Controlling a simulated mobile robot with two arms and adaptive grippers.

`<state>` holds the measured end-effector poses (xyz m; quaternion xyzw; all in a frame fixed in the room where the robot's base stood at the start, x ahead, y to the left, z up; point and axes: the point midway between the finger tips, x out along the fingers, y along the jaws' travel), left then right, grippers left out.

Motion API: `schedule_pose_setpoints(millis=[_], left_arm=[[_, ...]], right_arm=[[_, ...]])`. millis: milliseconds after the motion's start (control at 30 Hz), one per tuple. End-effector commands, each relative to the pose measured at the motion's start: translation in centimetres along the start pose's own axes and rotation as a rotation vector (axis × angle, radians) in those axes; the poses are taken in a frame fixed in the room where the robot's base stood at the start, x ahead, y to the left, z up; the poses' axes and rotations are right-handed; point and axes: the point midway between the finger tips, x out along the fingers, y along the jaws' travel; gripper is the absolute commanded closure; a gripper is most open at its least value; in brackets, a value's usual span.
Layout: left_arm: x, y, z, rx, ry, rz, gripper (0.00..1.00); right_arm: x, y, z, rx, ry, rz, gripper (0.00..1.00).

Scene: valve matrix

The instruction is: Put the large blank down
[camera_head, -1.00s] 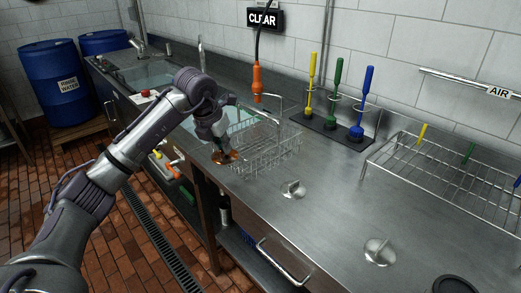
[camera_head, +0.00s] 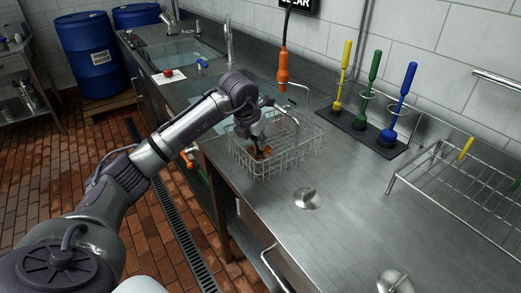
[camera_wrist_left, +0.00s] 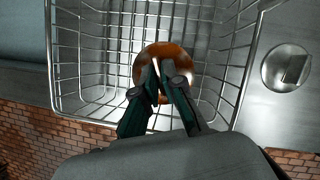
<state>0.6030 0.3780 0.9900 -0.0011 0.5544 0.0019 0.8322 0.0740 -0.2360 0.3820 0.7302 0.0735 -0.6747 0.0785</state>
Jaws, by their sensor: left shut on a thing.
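The large blank, a round copper-coloured disc (camera_wrist_left: 180,55), is held in my left gripper (camera_wrist_left: 162,80). The fingertips are closed at the middle of the disc and hide part of it. In the head view the blank (camera_head: 265,152) shows as a small orange patch under my left gripper (camera_head: 256,148), within the outline of the wire basket (camera_head: 290,160). In the left wrist view the basket (camera_wrist_left: 75,85) surrounds the disc on several sides. I cannot tell whether the disc touches the basket floor. My right gripper is not in view.
Two silver discs with upright tabs (camera_head: 307,198) (camera_head: 394,283) lie on the steel counter (camera_head: 340,235). Yellow, green and blue brushes (camera_head: 387,135) stand behind. An orange-handled hose (camera_head: 283,68) hangs behind the basket. A wire rack (camera_head: 465,185) stands at the right. The counter's middle is clear.

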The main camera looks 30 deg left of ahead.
Motion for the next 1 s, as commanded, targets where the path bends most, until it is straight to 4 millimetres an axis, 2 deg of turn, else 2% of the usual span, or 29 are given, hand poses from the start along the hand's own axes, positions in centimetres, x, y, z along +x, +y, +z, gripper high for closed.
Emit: schedule_pose_setpoints(millis=[133,300,633,667,700,800,1000], left_arm=[[1.2,0.0,-0.6,0.0,0.003,-0.001,1.0],[3.3,0.0,-1.4,0.0,0.001,-0.002,1.0],[3.8,0.0,-1.6,0.001,-0.001,-0.001,1.0],[3.7,0.0,-1.5,0.001,0.0,-0.001,0.87],[3.7,0.0,-1.5,0.001,0.0,-0.001,0.81],[3.7,0.0,-1.5,0.001,0.0,-0.001,0.67],[3.7,0.0,-1.5,0.001,0.0,-0.001,0.67]], right_arm=[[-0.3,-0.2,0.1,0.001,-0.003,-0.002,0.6],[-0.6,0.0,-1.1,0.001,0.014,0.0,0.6],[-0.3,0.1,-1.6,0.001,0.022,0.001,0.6],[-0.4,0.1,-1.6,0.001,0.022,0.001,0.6],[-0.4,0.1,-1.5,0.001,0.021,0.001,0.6],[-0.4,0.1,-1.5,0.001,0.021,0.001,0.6],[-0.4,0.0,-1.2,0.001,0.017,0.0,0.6]])
